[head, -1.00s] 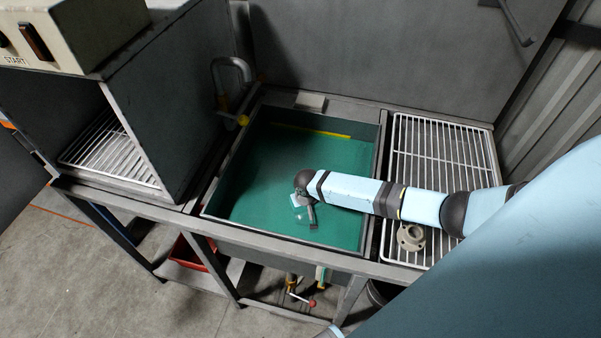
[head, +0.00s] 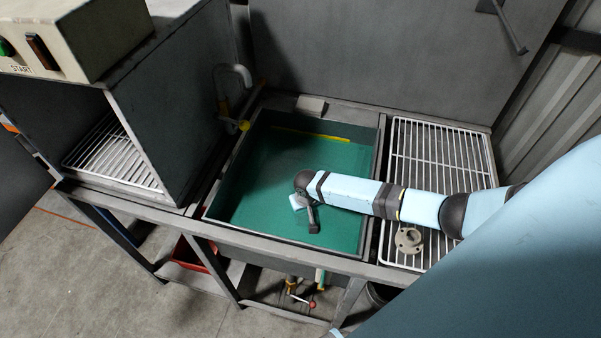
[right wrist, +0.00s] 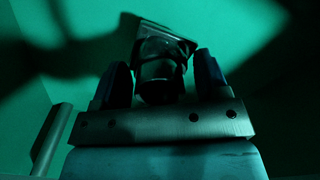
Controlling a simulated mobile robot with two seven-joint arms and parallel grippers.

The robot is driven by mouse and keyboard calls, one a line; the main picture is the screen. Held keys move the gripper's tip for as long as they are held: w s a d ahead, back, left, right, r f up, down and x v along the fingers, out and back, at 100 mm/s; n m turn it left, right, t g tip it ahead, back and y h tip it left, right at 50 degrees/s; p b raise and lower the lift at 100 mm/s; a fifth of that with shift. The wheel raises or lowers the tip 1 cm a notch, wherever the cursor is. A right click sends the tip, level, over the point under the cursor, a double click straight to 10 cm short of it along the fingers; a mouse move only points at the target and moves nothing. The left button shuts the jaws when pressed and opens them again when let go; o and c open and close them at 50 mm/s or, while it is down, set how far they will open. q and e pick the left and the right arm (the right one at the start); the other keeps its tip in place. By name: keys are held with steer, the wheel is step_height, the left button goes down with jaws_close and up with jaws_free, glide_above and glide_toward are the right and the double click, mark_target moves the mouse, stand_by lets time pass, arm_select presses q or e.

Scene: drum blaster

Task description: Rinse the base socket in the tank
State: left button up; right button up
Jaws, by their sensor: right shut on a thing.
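The tank (head: 372,195) holds green liquid. My right arm reaches over it from the right, and my right gripper (head: 306,212) points down inside the tank, near its middle. In the right wrist view my right gripper (right wrist: 165,88) is shut on a dark, rounded piece with a squarish flat end, which I take to be the base socket (right wrist: 163,68). The socket sits between both fingers, in shadow against the green. In the head view the gripper and wrist mostly hide it, and I cannot tell how deep it is. My left gripper is not in view.
A wire drying rack (head: 440,150) is right of the tank, with a round flanged part (head: 409,239) near its front. A grey box-like machine (head: 180,100) stands left of the tank. A tap (head: 240,75) rises at the tank's back left corner.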

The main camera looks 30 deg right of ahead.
steer(key=shift+f, duration=0.1)
steer(key=shift+f+b, duration=0.45)
steer(key=shift+f, duration=0.3)
steer(key=shift+r, duration=0.2)
steer(key=shift+r+p, duration=0.75)
steer(key=shift+p, duration=0.4)
steer(key=shift+f, duration=0.2)
steer(key=shift+f+b, duration=0.5)
steer(key=shift+f, duration=0.25)
steer(key=shift+r, duration=0.1)
stand_by(0.4)
steer(key=shift+r+p, duration=0.8)
steer(key=shift+p, duration=0.25)
